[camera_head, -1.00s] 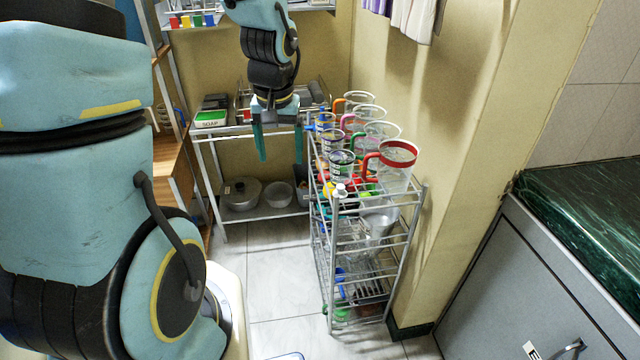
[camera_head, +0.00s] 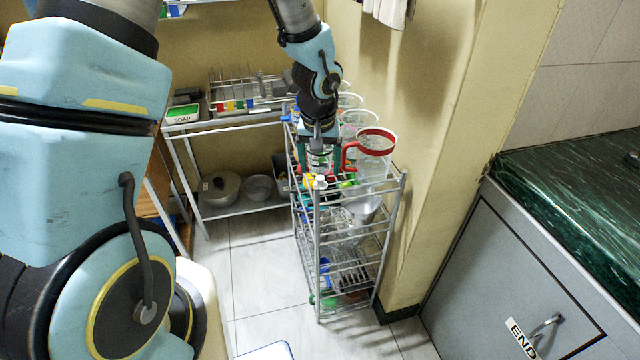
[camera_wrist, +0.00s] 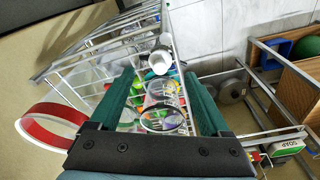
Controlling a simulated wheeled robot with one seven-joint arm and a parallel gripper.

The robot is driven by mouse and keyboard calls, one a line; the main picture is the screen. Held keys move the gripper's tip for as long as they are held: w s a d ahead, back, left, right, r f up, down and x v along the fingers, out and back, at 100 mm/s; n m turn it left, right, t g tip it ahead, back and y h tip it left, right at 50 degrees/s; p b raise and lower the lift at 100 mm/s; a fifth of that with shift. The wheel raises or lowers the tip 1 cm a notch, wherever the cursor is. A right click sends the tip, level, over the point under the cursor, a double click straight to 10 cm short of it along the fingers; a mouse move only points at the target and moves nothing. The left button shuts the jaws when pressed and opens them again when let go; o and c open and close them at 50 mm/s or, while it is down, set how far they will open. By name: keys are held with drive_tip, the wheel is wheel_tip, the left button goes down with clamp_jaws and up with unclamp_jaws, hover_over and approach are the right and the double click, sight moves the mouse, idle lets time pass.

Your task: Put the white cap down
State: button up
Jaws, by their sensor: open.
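A small white cap (camera_head: 320,182) sits at the near end of the metal rack's top shelf, beside a yellow item. In the wrist view the white cap (camera_wrist: 160,60) shows just beyond my fingertips, clear of both of them. My gripper (camera_head: 320,165) is open and points down over the top shelf. In the wrist view my gripper (camera_wrist: 157,77) has its two green fingers on either side of clear patterned cups (camera_wrist: 163,120), with nothing held. My gripper and wrist hide part of the shelf in the head view.
A red-rimmed pitcher (camera_head: 375,142) stands close right of my gripper, with more clear pitchers (camera_head: 358,120) behind. The wall is close on the right. A shelf stand with a soap box (camera_head: 183,113) and pots (camera_head: 219,188) is at the left back.

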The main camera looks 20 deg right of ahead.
sight(320, 177)
drive_tip(key=f, duration=0.3)
drive_tip(key=w+f, duration=0.1)
drive_tip(key=f, duration=0.1)
drive_tip(key=shift+d+p, duration=0.2)
drive_tip(key=shift+p, duration=0.1)
clamp_jaws()
idle(0.4)
